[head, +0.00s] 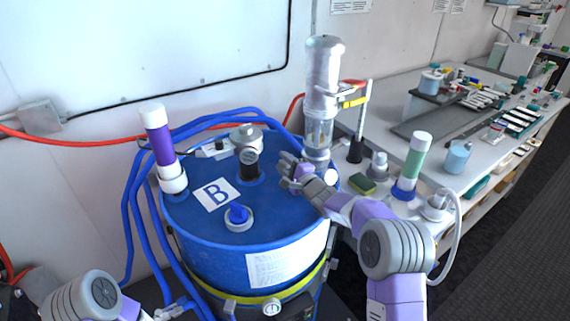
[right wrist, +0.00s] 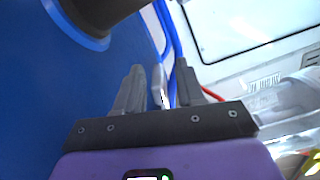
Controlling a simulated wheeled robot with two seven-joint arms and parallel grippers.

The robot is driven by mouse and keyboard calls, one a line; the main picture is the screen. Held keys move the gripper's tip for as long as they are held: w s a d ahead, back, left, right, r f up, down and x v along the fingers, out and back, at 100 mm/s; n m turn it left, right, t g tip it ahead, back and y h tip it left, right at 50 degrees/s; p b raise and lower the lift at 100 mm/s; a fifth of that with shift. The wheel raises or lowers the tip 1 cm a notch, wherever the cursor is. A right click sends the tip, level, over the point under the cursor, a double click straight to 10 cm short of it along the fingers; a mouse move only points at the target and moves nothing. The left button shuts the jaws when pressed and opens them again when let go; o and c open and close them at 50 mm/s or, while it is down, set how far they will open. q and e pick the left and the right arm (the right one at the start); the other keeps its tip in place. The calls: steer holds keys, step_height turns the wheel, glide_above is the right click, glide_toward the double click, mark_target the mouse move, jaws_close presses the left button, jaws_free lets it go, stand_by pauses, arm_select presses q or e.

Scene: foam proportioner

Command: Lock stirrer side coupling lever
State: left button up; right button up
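The stirrer (head: 322,80) is an upright clear and white cylinder at the back right of the blue drum (head: 205,250). Its coupling (head: 317,154) sits at its foot on the drum lid. My right gripper (head: 285,168) is beside this coupling, just left of it. In the right wrist view its fingers (right wrist: 159,68) are apart, with a thin pale lever-like piece (right wrist: 158,88) showing between them. I cannot tell whether either finger touches it. In the head view the gripper hides the lever. My left gripper (head: 178,308) is low at the left, only partly visible, and its opening is unclear.
Blue hoses (head: 133,215) run around the drum. A bench (head: 480,165) with a green tube (head: 414,158) and bottles lies to the right.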

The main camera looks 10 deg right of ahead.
jaws_close()
stand_by(0.3)
